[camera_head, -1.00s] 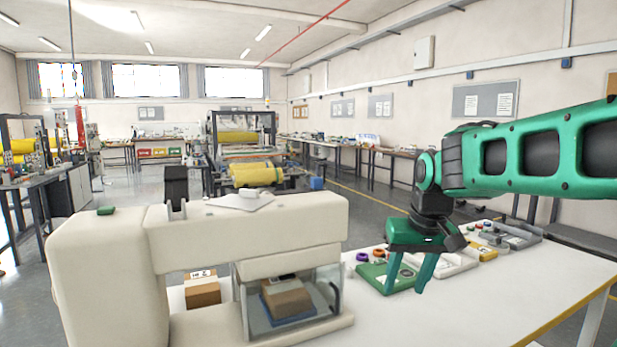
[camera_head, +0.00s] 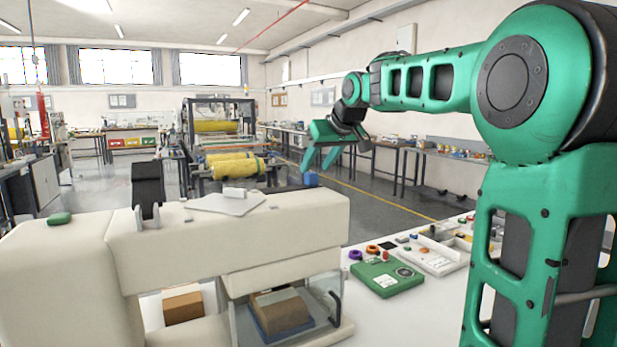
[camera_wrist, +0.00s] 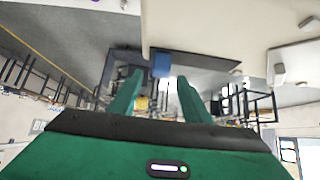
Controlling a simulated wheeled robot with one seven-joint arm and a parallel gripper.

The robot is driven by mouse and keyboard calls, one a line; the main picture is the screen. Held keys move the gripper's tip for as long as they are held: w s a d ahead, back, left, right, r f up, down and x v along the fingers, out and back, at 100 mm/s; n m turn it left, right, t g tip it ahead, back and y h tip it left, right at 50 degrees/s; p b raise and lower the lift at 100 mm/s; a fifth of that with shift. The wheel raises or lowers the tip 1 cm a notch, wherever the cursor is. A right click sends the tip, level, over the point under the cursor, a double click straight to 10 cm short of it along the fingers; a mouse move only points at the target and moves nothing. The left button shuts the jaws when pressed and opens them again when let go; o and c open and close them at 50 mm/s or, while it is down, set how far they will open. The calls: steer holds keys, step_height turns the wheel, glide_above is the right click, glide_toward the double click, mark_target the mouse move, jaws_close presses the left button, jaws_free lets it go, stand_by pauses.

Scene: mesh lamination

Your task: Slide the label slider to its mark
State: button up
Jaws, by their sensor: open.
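My gripper (camera_head: 318,162) is open and empty. It is up in the air beyond the table, to the right of the cream machine (camera_head: 230,245). In the wrist view its two green fingers (camera_wrist: 160,95) stand apart with nothing between them. I cannot tell for sure which part is the label slider; no mark for it can be made out. On top of the machine lie a pale flat plate with a small white block (camera_head: 234,193), a dark upright lever (camera_head: 148,185) and a green piece (camera_head: 59,218). No part of the machine touches the gripper.
A brown box (camera_head: 281,308) sits behind the machine's clear guard, and another box (camera_head: 183,304) stands to its left. A green case (camera_head: 386,278), coloured rings and a pale tray (camera_head: 436,258) lie on the white table. Yellow rollers (camera_head: 235,168) stand farther back.

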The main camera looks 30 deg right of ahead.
mark_target(311, 172)
steer(key=shift+x, duration=2.5)
steer(key=shift+c, duration=0.6)
steer(key=c, duration=1)
